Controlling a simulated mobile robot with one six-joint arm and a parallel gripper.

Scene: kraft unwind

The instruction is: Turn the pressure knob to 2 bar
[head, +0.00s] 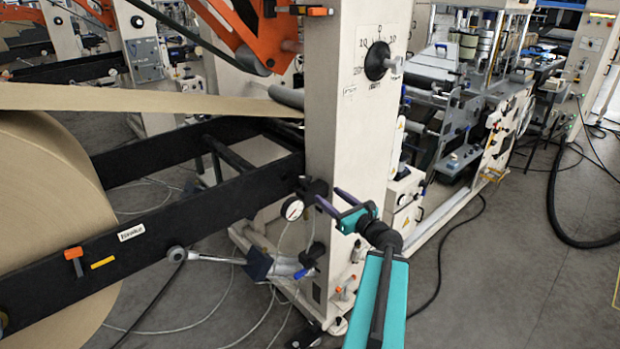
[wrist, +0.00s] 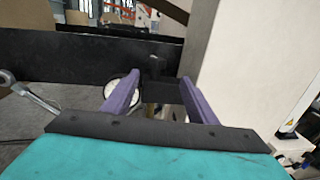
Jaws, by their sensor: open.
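A round white-faced pressure gauge (head: 292,208) is on the black regulator (head: 312,188) at the lower part of the cream machine post. The regulator's dark knob is hard to tell from its body, and its setting cannot be read. My gripper (head: 332,198) has two purple fingers, spread apart, just right of the regulator. In the wrist view, the dark regulator (wrist: 158,90) shows between and beyond the open fingers (wrist: 160,79). The gauge (wrist: 113,87) is partly hidden by the left finger; its needle is not readable. I cannot tell whether the fingers touch anything.
The cream post (head: 343,120) stands close beside my gripper and carries a black dial knob (head: 377,61) with a numbered scale higher up. A black beam (head: 150,232) and a big kraft roll (head: 45,220) fill the left. Hoses cross the floor.

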